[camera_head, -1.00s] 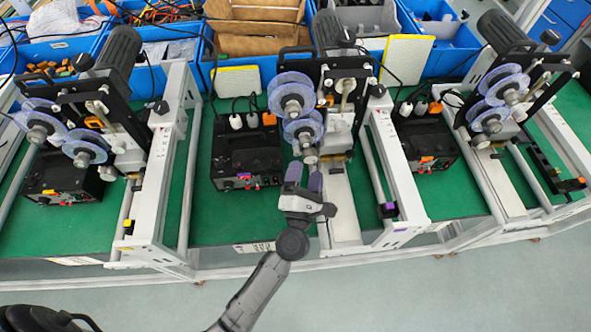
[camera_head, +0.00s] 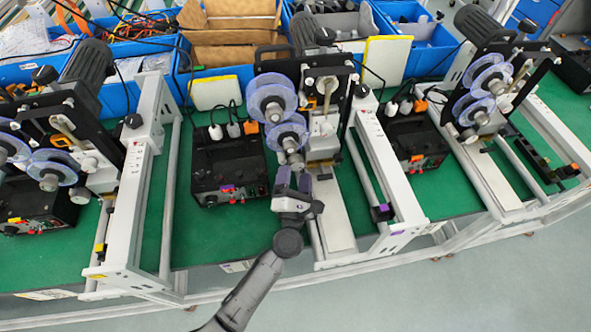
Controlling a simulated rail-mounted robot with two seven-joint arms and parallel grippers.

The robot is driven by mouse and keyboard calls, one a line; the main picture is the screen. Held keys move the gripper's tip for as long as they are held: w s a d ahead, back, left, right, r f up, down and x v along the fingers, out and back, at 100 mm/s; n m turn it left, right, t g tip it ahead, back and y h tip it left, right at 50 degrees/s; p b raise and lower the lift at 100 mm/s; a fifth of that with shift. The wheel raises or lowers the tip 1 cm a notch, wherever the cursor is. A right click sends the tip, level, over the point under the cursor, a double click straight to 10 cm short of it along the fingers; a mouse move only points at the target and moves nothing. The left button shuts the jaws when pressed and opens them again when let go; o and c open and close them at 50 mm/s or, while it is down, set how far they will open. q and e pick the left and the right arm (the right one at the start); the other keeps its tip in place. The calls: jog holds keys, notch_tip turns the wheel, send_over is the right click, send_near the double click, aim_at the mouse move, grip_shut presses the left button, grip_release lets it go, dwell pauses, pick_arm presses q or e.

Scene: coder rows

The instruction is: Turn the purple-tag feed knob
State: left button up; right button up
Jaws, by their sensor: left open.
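The middle machine carries a purple tag (camera_head: 398,233) on the front end of its rail frame. A second purple tag (camera_head: 227,188) is on the black control box beside it. A small grey round knob (camera_head: 297,160) sticks out below the machine's clear blue reels. My left gripper (camera_head: 294,178) is just in front of and below this knob, its two dark fingers apart and pointing up toward it. Nothing shows between the fingers. Whether a fingertip touches the knob I cannot tell. My right gripper is out of view.
Similar machines stand at left, with a yellow tag (camera_head: 96,277), and at right, with an orange tag (camera_head: 573,169). The middle machine's reels (camera_head: 272,98) are close above the gripper. Blue bins (camera_head: 225,75) line the back. The grey floor (camera_head: 450,295) in front is clear.

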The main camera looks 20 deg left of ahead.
aim_at(295, 157)
pick_arm(q)
jog(key=shift+x, duration=0.95)
jog(key=shift+c, duration=0.4)
jog(key=c, duration=0.8)
jog(key=shift+r+p, duration=0.1)
jog(key=shift+p, duration=0.3)
jog(key=m+g+h+p, duration=0.1)
jog(key=m+p, duration=0.2)
jog(key=p, duration=0.3)
jog(key=m+g+h+p, duration=0.1)
jog(key=m+p, duration=0.3)
jog(key=p, duration=0.3)
jog(key=r+m+g+p, duration=0.1)
jog(key=m+p, duration=0.3)
jog(key=p, duration=0.3)
jog(key=shift+a+r+h, duration=0.1)
jog(key=shift+a+h, duration=0.05)
jog(key=shift+h, duration=0.25)
jog(key=shift+f+m+g+p, duration=0.2)
jog(key=shift+m+g+p, duration=0.2)
jog(key=shift+m+p, duration=0.6)
jog(key=shift+s, duration=0.1)
jog(key=o, duration=0.9)
